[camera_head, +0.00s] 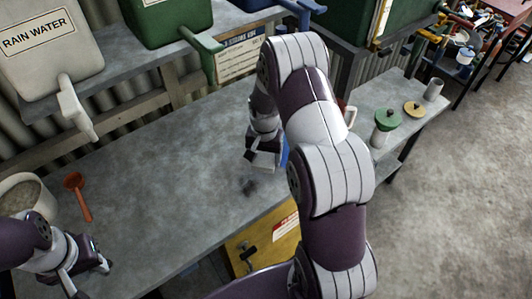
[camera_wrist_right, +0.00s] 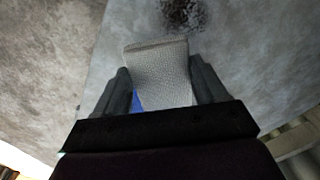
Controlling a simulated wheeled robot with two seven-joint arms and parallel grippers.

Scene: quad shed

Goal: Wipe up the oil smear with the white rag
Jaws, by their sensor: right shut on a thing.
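The oil smear (camera_head: 249,187) is a small dark patch on the grey bench top, near its front edge. In the right wrist view the smear (camera_wrist_right: 183,14) lies just beyond the rag. The white rag (camera_wrist_right: 160,72) is a woven, folded piece between the fingers of my right gripper (camera_wrist_right: 160,88), which is shut on it. In the head view my right gripper (camera_head: 262,160) is just behind the smear; the rag cannot be told clearly from it there. My left gripper (camera_head: 88,279) is open and empty, low over the left end of the bench.
A pale tub (camera_head: 28,192) and a red-orange scoop (camera_head: 78,194) are at the left. A rain water container (camera_head: 45,50) and a green one (camera_head: 165,20) stand on the shelf, taps overhanging. A green-lidded jar (camera_head: 386,122) stands at the right. The bench middle (camera_head: 165,165) is clear.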

